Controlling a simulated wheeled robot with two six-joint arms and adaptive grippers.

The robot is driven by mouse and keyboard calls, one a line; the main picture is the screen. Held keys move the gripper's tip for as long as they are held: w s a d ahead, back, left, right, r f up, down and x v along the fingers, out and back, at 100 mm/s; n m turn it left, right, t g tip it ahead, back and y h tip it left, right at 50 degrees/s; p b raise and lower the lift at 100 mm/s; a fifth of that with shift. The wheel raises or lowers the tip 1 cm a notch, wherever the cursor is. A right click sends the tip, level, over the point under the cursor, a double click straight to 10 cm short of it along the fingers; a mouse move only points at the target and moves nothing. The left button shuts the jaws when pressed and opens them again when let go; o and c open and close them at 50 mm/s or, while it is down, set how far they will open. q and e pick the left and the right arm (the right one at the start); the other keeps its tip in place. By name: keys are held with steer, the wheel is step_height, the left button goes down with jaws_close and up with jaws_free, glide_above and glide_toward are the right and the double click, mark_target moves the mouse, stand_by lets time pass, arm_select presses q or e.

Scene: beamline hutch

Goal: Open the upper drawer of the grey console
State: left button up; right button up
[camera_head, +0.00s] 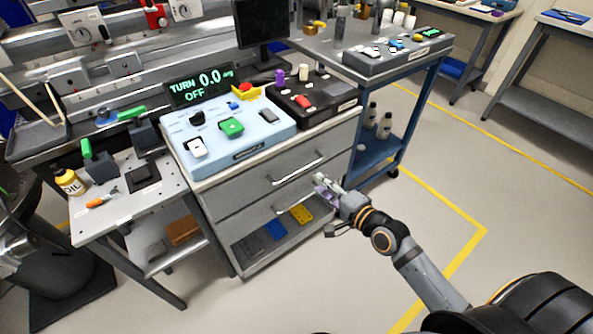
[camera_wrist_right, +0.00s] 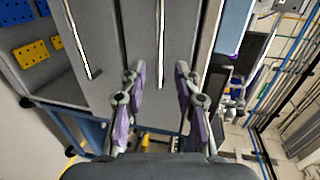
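The grey console (camera_head: 228,184) stands in the middle of the head view, with two drawers above an open bottom shelf. The upper drawer's bar handle (camera_head: 297,169) shows on its front, and the drawer looks shut. My right gripper (camera_head: 322,183) is at the right end of the drawer fronts. In the right wrist view, its two purple-padded fingers (camera_wrist_right: 158,72) are apart and empty. The upper handle (camera_wrist_right: 162,42) runs between the fingertips in that picture; I cannot tell the remaining gap in depth. The lower drawer's handle (camera_wrist_right: 78,42) is left of them. My left gripper is out of view.
A light-blue control panel (camera_head: 184,122) and a dark box (camera_head: 312,100) sit on the console top. A blue cart (camera_head: 376,148) stands close at the right, and a small side table (camera_head: 140,207) at the left. The floor in front is clear.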

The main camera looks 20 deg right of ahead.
mark_target(302, 170)
steer(key=b+x, duration=0.3)
steer(key=x, duration=0.7)
steer(key=shift+w+d, duration=0.1)
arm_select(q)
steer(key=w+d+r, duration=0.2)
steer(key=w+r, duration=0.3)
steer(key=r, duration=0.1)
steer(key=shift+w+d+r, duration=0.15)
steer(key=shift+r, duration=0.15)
arm_select(e)
steer(key=shift+c, duration=0.2)
jaws_close()
